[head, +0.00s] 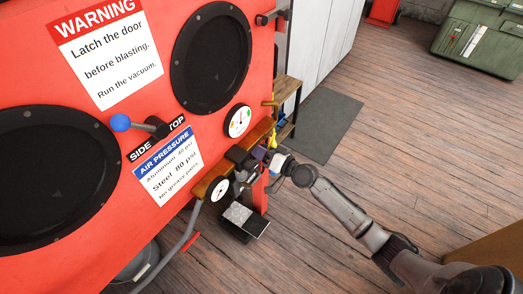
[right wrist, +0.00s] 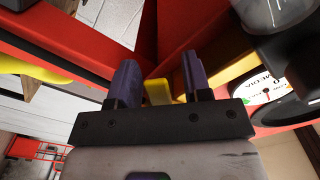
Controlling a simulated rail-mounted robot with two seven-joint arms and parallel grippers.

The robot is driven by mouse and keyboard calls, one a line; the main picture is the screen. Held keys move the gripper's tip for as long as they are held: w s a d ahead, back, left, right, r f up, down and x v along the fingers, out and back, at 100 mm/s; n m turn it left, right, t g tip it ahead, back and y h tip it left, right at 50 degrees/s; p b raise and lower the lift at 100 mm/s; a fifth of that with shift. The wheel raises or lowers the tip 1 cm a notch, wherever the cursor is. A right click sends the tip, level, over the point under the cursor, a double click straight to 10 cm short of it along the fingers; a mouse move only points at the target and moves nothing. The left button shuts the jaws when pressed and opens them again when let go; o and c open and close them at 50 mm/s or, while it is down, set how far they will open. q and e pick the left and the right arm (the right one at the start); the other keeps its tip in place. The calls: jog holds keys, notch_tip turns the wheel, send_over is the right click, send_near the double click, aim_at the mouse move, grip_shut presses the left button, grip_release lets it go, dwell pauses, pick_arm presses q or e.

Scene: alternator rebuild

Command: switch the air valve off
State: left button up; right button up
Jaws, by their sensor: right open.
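The air valve is on the brass-coloured air line along the lower right edge of the red cabinet. A yellow piece (right wrist: 157,91), which looks like the valve's handle, shows between the two purple fingers of my right gripper (right wrist: 158,80) in the right wrist view. The fingers stand apart on either side of it, with a gap showing. In the head view my right gripper (head: 260,155) is at the air line, and it hides most of the valve. A small yellow part (head: 272,138) shows just above it. My left gripper is not in view.
The red cabinet (head: 180,85) fills the left, with a blue-knobbed lever (head: 121,122) and black round ports. A pressure gauge (head: 220,189) and a second dial (head: 238,121) sit close to my right gripper. A grey hose (head: 183,237) hangs below. The wooden floor at right is mostly clear.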

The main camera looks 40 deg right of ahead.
jog(key=shift+c, duration=0.3)
grip_shut()
dwell(0.4)
